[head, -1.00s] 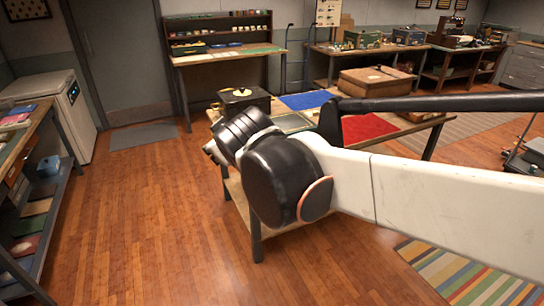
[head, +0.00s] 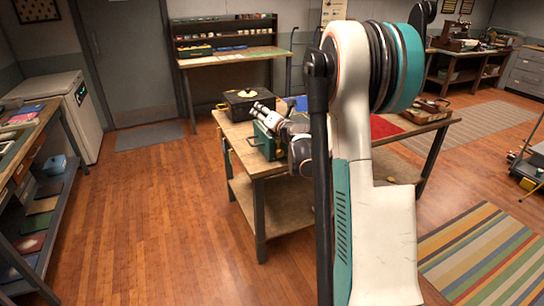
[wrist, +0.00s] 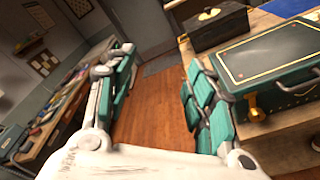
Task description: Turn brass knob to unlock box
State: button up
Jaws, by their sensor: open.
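A black box (head: 240,103) stands at the back left of the wooden table, with a brass fitting (head: 244,93) on its lid. In the wrist view the black box (wrist: 220,32) and its brass fitting (wrist: 209,14) show at the top. A green box (wrist: 275,62) with gold trim lies closer, on the right, with a brass latch (wrist: 252,104) on its side; my arm partly covers it in the head view (head: 264,142). My gripper (wrist: 160,66) is open and empty, its teal fingers apart with floor between them. The right finger is left of the green box; contact is unclear.
The table (head: 262,166) has a lower shelf; its left edge is near my gripper. A back workbench (head: 225,57) stands by the wall, and a shelf unit (head: 45,150) stands left. The wooden floor (head: 165,220) between is open. My arm hides much of the table.

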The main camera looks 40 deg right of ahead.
aim_at(281, 154)
jog(key=s+d+f+n+g, duration=0.1)
jog(key=s+d+f+n, duration=0.1)
jog(key=d+f, duration=0.35)
jog(key=s+d+f+n+g+b, duration=0.1)
jog(key=s+d+f+n, duration=0.1)
jog(key=f, duration=0.6)
jog(key=s+d+f+n+g, duration=0.1)
jog(key=s+d+f+n, duration=0.1)
jog(key=d+f, duration=0.35)
jog(key=b+x, duration=0.1)
jog(key=x, duration=0.3)
jog(key=a+f+b+x, duration=0.1)
jog(key=x, duration=0.4)
jog(key=f+b+x, duration=0.1)
jog(key=b+x, duration=0.1)
jog(key=x, duration=0.3)
jog(key=shift+s+a+f, duration=0.25)
jog(key=shift+s+a, duration=0.05)
jog(key=c, duration=1.1)
